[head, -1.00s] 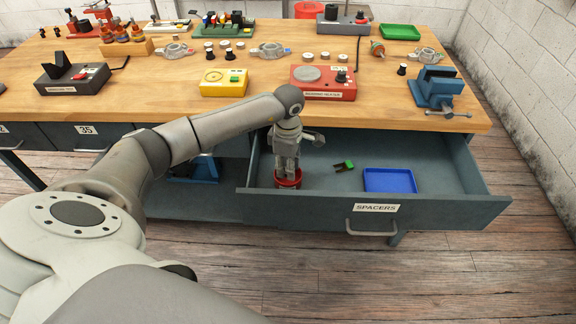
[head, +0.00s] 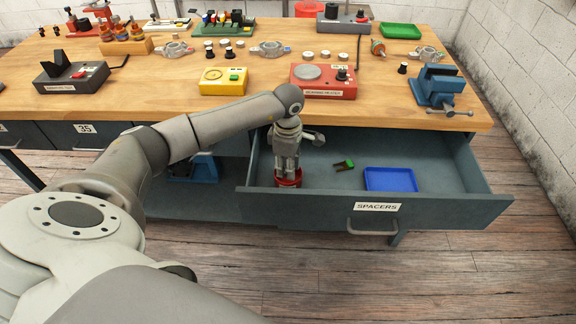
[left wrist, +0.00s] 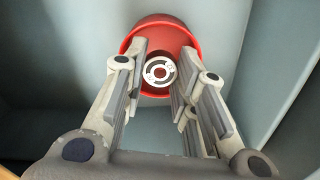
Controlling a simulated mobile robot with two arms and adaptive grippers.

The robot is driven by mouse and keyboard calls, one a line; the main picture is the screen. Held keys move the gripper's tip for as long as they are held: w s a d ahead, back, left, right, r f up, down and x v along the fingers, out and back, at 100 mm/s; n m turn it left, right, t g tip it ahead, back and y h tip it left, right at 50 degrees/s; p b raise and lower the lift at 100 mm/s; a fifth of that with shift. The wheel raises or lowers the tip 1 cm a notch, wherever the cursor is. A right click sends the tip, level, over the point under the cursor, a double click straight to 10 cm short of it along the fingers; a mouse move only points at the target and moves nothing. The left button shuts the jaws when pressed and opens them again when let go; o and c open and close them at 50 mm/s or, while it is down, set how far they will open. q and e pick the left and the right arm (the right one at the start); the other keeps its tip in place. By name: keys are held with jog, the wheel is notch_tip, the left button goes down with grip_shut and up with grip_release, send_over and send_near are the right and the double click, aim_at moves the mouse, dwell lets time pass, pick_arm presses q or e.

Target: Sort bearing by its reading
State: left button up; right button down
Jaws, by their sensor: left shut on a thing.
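My left gripper (head: 287,168) points down into the open drawer labelled SPACERS (head: 440,205), at its left end. Its fingertips are at a round red container (head: 298,182) on the drawer floor. In the left wrist view the fingers (left wrist: 163,68) are shut on a pale ring-shaped bearing (left wrist: 160,59) with a dark ring, over the red container (left wrist: 165,22). The head view does not show the bearing. A red tester (head: 323,80) with a round grey plate stands on the bench above the drawer. My right gripper is not in view.
A blue tray (head: 390,180) and a small green-and-dark item (head: 344,165) lie in the drawer, right of my gripper. A blue vise (head: 436,90) and a yellow meter (head: 223,82) stand near the bench's front edge. The drawer walls surround my gripper closely.

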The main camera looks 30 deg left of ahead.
pick_arm(q)
jog(key=o, duration=1.1)
jog(key=c, duration=0.4)
jog(key=shift+r, duration=0.15)
jog(key=shift+r+p, duration=2.5)
jog(key=shift+r, duration=1.4)
